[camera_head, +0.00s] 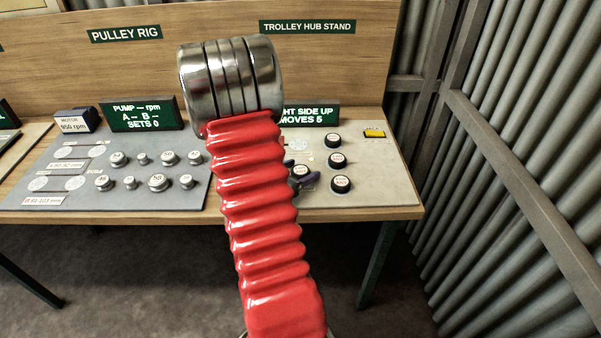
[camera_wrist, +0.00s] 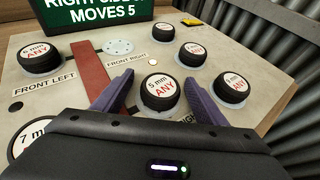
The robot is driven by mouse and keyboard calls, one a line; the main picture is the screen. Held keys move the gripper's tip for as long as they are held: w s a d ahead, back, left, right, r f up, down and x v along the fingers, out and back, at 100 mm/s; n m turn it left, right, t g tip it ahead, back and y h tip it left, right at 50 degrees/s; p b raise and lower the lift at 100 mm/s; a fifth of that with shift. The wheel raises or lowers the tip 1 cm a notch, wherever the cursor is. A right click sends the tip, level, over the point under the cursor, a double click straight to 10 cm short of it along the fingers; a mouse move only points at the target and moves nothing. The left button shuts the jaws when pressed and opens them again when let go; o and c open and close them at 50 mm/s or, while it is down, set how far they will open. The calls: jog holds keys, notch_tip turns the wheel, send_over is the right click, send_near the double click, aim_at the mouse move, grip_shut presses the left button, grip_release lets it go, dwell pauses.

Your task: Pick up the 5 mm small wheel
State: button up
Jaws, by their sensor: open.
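A small black wheel with a white top (camera_wrist: 160,88), whose label appears to read 5 mm ANY, stands on the grey board in the wrist view. My gripper (camera_wrist: 157,82) is open, with its purple fingers to the left and right of this wheel. I cannot tell whether either finger touches it. In the head view the same wheel (camera_head: 300,170) shows beside my red arm, with purple finger parts just in front of it. My arm hides the left part of that board.
Other labelled wheels stand close by: one to the right (camera_wrist: 235,87), one behind (camera_wrist: 194,54), one at far left (camera_wrist: 40,58) and one at lower left (camera_wrist: 22,137). A red strip (camera_wrist: 96,72) lies left. A green sign (camera_wrist: 95,14) stands behind.

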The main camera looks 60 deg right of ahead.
aim_at(300, 169)
jog(key=c, duration=1.1)
jog(key=shift+c, duration=0.2)
jog(key=shift+r, duration=5.05)
